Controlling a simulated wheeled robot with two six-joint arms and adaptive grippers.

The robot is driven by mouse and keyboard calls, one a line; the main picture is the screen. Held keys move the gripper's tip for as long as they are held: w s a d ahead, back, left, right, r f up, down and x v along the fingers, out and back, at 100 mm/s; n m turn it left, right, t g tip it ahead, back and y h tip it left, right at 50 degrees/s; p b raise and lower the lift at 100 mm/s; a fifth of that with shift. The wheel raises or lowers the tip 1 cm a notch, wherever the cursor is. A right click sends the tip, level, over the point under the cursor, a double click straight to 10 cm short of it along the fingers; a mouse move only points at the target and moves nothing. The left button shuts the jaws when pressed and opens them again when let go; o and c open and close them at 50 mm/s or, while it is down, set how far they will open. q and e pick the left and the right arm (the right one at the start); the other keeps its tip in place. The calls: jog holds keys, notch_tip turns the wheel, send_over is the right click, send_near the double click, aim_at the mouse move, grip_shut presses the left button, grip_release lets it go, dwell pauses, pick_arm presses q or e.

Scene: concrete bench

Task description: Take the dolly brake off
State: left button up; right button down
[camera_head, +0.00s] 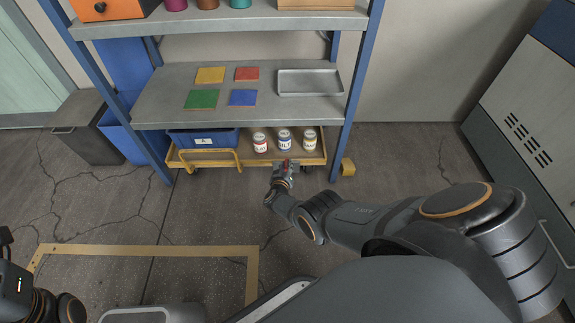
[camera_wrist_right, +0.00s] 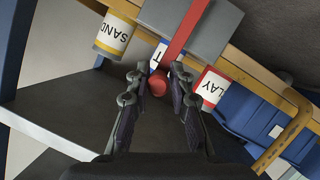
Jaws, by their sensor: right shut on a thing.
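The dolly (camera_head: 317,160) is a low wooden tray under the shelf rack, with a yellow handle (camera_head: 222,152) at its left front. The red brake lever (camera_head: 286,164) is at its front edge; in the wrist view the red strip (camera_wrist_right: 187,30) crosses a grey block (camera_wrist_right: 215,22) and a round red knob (camera_wrist_right: 158,88) shows at its end. My right gripper (camera_head: 283,170) is at the lever, its fingers (camera_wrist_right: 155,80) closed about the knob. Dark parts of my left arm show at the lower left edge; its fingers cannot be made out.
A blue crate (camera_head: 205,138) and three labelled cans (camera_head: 285,140) stand on the dolly. A yellow wheel block (camera_head: 347,167) is at the right by the rack post. Blue (camera_head: 122,135) and grey (camera_head: 85,130) bins stand left. A yellow floor outline (camera_head: 150,250) encloses clear floor.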

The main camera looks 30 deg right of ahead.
jog(key=shift+w+d+r, duration=0.25)
jog(key=shift+r, duration=0.05)
jog(key=c, duration=1.5)
grip_release()
jog(key=shift+c, duration=0.2)
jog(key=o, duration=0.3)
jog(key=shift+f, duration=0.15)
jog(key=shift+a, duration=0.1)
jog(key=shift+s+a+f, duration=0.1)
jog(key=shift+f, duration=0.05)
jog(key=shift+s+a, duration=0.45)
jog(key=shift+r+v, duration=0.15)
jog(key=shift+v, duration=1.4)
jog(key=shift+r+v, duration=0.2)
jog(key=shift+v, duration=1.3)
jog(key=shift+d, duration=0.1)
